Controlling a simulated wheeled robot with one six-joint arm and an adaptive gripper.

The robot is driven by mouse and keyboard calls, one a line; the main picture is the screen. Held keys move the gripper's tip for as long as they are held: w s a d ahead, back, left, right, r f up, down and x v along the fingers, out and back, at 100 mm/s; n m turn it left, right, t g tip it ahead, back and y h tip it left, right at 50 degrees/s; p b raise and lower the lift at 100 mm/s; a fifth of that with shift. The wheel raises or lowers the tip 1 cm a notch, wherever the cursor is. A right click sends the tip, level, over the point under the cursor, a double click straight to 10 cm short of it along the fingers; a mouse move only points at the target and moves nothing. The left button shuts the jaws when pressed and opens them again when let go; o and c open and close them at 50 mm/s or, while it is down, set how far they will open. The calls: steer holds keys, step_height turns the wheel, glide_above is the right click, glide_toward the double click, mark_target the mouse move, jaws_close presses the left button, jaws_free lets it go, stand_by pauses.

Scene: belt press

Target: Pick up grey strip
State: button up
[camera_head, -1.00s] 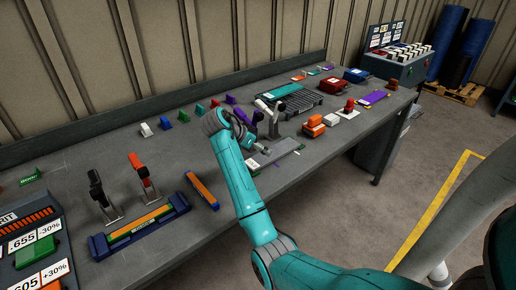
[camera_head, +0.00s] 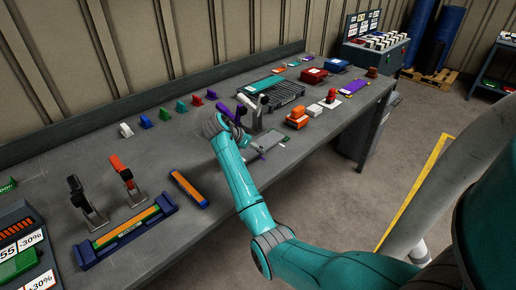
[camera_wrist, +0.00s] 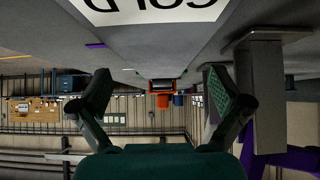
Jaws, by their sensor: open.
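A flat grey-green strip-like piece (camera_head: 267,141) lies on the bench near the middle in the head view, its near end partly hidden by my arm. I cannot tell surely that it is the grey strip. My gripper (camera_head: 246,141) is low over the bench beside its left end, small and partly hidden by my wrist. In the wrist view, which is upside down, my gripper (camera_wrist: 160,92) has its two green-padded fingers wide apart with nothing between them. A grey upright piece (camera_wrist: 264,95) stands close by the right finger; its foot meets the bench.
Clamps with white (camera_head: 259,104) and purple (camera_head: 220,110) handles stand close by my gripper. A black rack (camera_head: 280,94) is behind. Orange blocks (camera_head: 298,117) and a red knob (camera_head: 331,97) are at right. A blue fixture (camera_head: 125,237) lies left. A white label (camera_wrist: 150,8) shows in the wrist view.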

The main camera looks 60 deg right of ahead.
steer(key=shift+s+d+f, duration=0.1)
steer(key=shift+d+f, duration=0.35)
steer(key=shift+f, duration=0.05)
steer(key=c, duration=1.4)
steer(key=shift+r, duration=0.15)
steer(key=shift+c, duration=0.2)
steer(key=shift+r, duration=1.5)
steer(key=shift+s+r, duration=0.15)
steer(key=shift+s, duration=0.15)
steer(key=s+a, duration=0.4)
steer(key=s, duration=1.3)
steer(key=shift+a, duration=0.1)
